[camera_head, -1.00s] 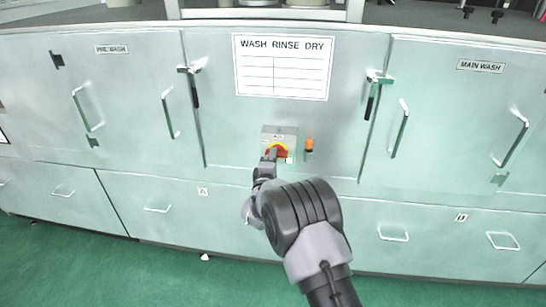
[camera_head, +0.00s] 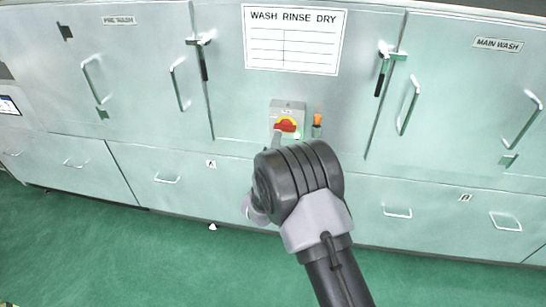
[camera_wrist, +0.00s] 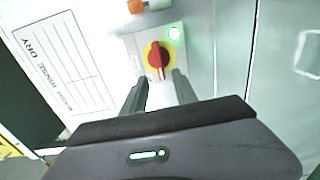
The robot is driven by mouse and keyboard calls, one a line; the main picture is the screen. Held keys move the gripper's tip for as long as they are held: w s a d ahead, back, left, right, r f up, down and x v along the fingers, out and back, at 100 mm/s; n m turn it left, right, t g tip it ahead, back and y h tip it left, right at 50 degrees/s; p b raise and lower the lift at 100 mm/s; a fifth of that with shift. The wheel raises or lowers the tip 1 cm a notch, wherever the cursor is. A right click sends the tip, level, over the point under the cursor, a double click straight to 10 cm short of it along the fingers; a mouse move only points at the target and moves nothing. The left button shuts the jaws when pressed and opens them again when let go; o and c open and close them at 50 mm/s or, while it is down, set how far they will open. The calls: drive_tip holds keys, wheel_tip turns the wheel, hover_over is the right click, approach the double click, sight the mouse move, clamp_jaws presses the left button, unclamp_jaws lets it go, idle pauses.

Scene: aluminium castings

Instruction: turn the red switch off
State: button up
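The red switch (camera_head: 286,125) is a rotary handle on a yellow disc, on a grey box (camera_head: 288,106) fixed to the washer's front panel. In the wrist view the red switch (camera_wrist: 157,55) lies just ahead of my gripper (camera_wrist: 159,80). Its handle runs nearly up and down there, which is roughly level in the head view. The two dark fingers are apart with nothing between them, and the switch appears beyond their tips. I cannot tell the exact gap. In the head view my arm hides most of the gripper.
A lit green lamp (camera_wrist: 175,33) is on the box beside the switch. An orange-topped part (camera_head: 317,121) is mounted right of the box. Door handles (camera_head: 178,85) and drawer handles (camera_head: 397,212) stick out from the panels. Green floor (camera_head: 120,240) lies in front.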

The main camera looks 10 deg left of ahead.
drive_tip(key=s+p, duration=0.1)
drive_tip(key=s, duration=0.9)
drive_tip(key=shift+a, duration=0.15)
drive_tip(key=w+d+r+m+g, duration=0.2)
drive_tip(key=d+r+m, duration=0.35)
drive_tip(key=r, duration=0.25)
drive_tip(key=s+d+r+m+g+y, duration=0.2)
drive_tip(key=s+d+r+m+g, duration=0.2)
drive_tip(key=s+d+r+m, duration=0.3)
drive_tip(key=s+d+m+g, duration=0.3)
drive_tip(key=s+m, duration=0.2)
drive_tip(key=s, duration=0.9)
drive_tip(key=s+d+r+m+g, duration=0.1)
drive_tip(key=s+d+m+g, duration=0.2)
drive_tip(key=s, duration=1.1)
drive_tip(key=shift+d+m+y, duration=0.3)
drive_tip(key=shift+d+m, duration=0.45)
drive_tip(key=shift+m, duration=0.1)
